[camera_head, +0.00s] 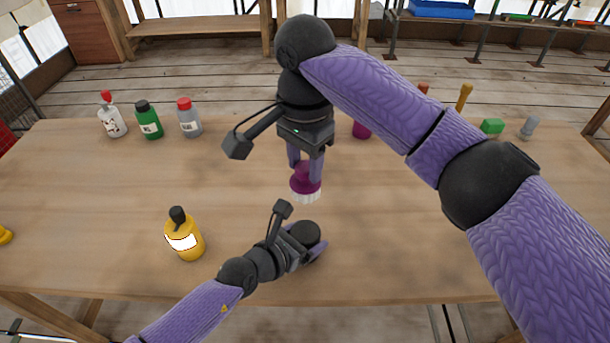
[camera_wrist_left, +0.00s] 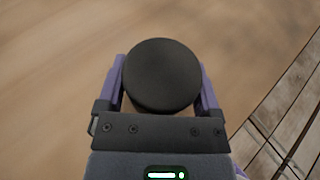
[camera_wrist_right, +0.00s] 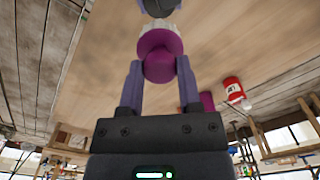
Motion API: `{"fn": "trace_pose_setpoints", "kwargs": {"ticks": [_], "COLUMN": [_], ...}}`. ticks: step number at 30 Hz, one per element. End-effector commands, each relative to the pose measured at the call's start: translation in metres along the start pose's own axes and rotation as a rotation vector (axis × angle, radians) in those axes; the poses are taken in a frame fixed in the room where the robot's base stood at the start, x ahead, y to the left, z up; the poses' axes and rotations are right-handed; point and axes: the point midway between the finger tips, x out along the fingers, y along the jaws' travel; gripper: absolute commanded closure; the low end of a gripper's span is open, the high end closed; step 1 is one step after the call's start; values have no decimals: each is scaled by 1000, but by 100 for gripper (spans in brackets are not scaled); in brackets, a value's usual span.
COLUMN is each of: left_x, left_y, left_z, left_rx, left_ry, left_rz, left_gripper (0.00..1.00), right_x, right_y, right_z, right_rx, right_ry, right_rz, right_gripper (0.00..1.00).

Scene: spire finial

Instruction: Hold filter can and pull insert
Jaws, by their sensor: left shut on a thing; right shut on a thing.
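The filter can (camera_head: 305,233) is a short black cylinder near the table's front edge. It fills the middle of the left wrist view (camera_wrist_left: 162,75). My left gripper (camera_head: 308,248) is shut around its sides. The insert (camera_head: 305,182) has a magenta knob and a white ribbed lower part. My right gripper (camera_head: 305,165) points down and is shut on the knob. The insert is beyond the can in the head view, and its white part looks clear of the can. The right wrist view shows the insert (camera_wrist_right: 160,52) too. The inside of the can is hidden.
A yellow bottle (camera_head: 184,235) stands left of my left gripper. White (camera_head: 112,121), green (camera_head: 149,122) and grey (camera_head: 188,118) bottles stand at the back left. A magenta object (camera_head: 362,128), green block (camera_head: 492,127) and grey piece (camera_head: 529,127) are farther right.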

Motion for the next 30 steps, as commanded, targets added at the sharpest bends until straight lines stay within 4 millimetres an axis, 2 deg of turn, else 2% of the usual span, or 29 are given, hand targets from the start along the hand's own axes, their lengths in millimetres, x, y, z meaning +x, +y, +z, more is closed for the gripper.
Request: {"fn": "trace_pose_setpoints", "kwargs": {"ticks": [6, 13, 14, 15, 16, 24, 26, 30], "left_x": [0, 0, 0, 0, 0, -5, -14, -52], "left_y": [0, 0, 0, 0, 0, 0, -1, 0], "left_z": [0, 0, 0, 0, 0, 0, -1, -2], "left_rx": [0, 0, 0, 0, 0, -3, -6, -1], "left_ry": [0, 0, 0, 0, 0, -1, -1, 1], "left_rz": [0, 0, 0, 0, 0, -1, -2, 0], "left_gripper": [81, 81, 12, 4, 0, 0, 0, 0], "right_x": [-15, -17, -17, -17, -17, -17, -17, -17], "right_y": [0, 0, 0, 0, 0, 0, 0, 0], "right_z": [0, 0, 0, 0, 0, 0, 0, 0], "right_rx": [0, 0, 0, 0, 0, 0, 0, 0], "right_ry": [1, 1, 1, 1, 1, 1, 1, 1], "right_rz": [0, 1, 1, 1, 1, 1, 1, 1], "right_gripper": [100, 100, 100, 100, 100, 100, 100, 100]}}
